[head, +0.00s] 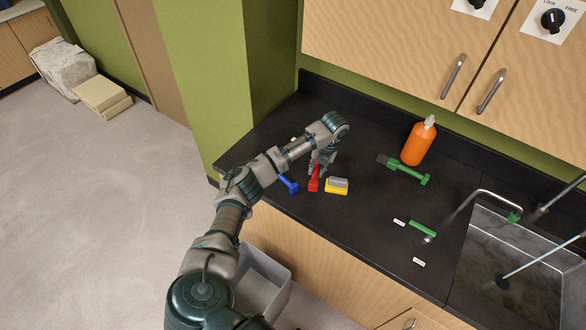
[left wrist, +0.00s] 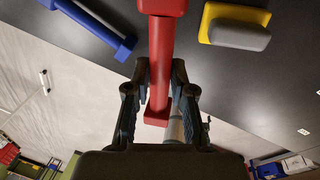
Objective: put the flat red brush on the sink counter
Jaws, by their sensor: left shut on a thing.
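The red brush (head: 314,182) is at the left part of the black sink counter (head: 345,235), between a blue tool and a yellow brush. My left gripper (head: 319,170) reaches down over it from above and is shut on it. In the left wrist view the red brush (left wrist: 160,55) runs between the two fingers of the left gripper (left wrist: 160,80), its handle end toward the palm. I cannot tell whether the brush touches the counter or is slightly above it. My right gripper is not in view.
The blue tool (head: 289,185) and the yellow brush with a grey top (head: 337,186) lie close on either side. An orange bottle (head: 417,145) and a green tool (head: 408,172) are behind to the right. The sink (head: 515,262) is at right. The counter's front middle is clear.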

